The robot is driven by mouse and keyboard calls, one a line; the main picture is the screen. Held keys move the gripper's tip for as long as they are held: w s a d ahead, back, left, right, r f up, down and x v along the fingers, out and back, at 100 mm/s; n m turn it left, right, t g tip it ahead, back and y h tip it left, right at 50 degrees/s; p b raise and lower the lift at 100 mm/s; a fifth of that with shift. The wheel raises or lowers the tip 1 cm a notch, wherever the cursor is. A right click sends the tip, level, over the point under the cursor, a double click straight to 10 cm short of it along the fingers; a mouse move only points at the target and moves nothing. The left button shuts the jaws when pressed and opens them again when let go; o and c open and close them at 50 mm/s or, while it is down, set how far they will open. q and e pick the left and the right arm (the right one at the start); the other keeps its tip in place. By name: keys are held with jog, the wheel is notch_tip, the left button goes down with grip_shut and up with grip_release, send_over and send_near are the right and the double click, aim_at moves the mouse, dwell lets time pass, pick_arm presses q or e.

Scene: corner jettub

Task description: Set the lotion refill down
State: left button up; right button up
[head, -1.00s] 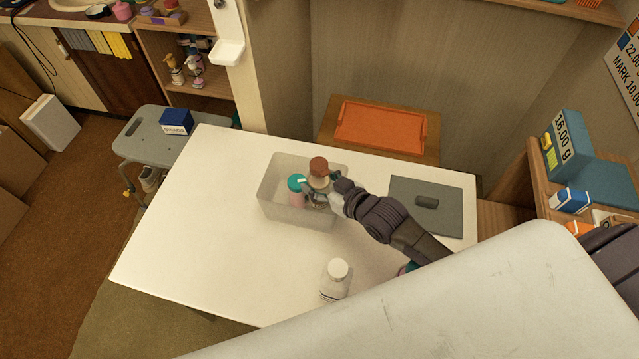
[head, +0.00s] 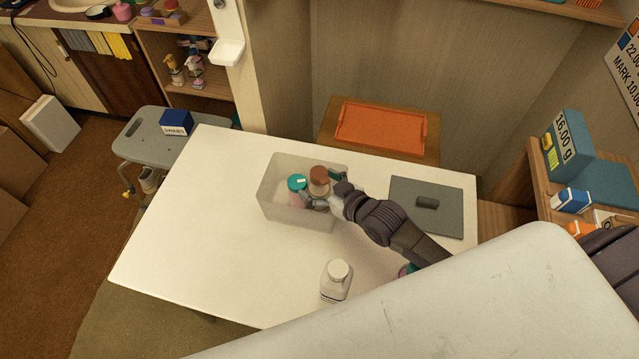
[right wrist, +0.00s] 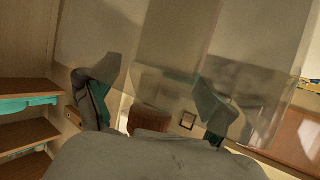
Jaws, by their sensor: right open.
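A bottle with a brown cap (head: 319,174), which I take for the lotion refill, stands in a translucent bin (head: 280,213) on the white table. Its lower part is hidden by the bin wall and my gripper. My right gripper (head: 322,190) is at the bin's right side, its fingers open on either side of this bottle. In the right wrist view the brown cap (right wrist: 150,118) shows between the two spread fingers (right wrist: 155,105); I cannot tell whether they touch the bottle. A pink bottle with a teal cap (head: 297,184) is beside it in the bin. My left gripper is not in view.
A white bottle (head: 336,281) stands on the table (head: 200,237) in front of the bin. A small teal-and-pink thing (head: 406,270) is partly hidden by my arm. The table's left side is clear.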

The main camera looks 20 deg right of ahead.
jog(key=shift+r, duration=0.15)
jog(key=shift+r, duration=0.35)
jog(key=p+v, duration=0.9)
jog(key=v, duration=0.3)
jog(key=shift+r, duration=0.2)
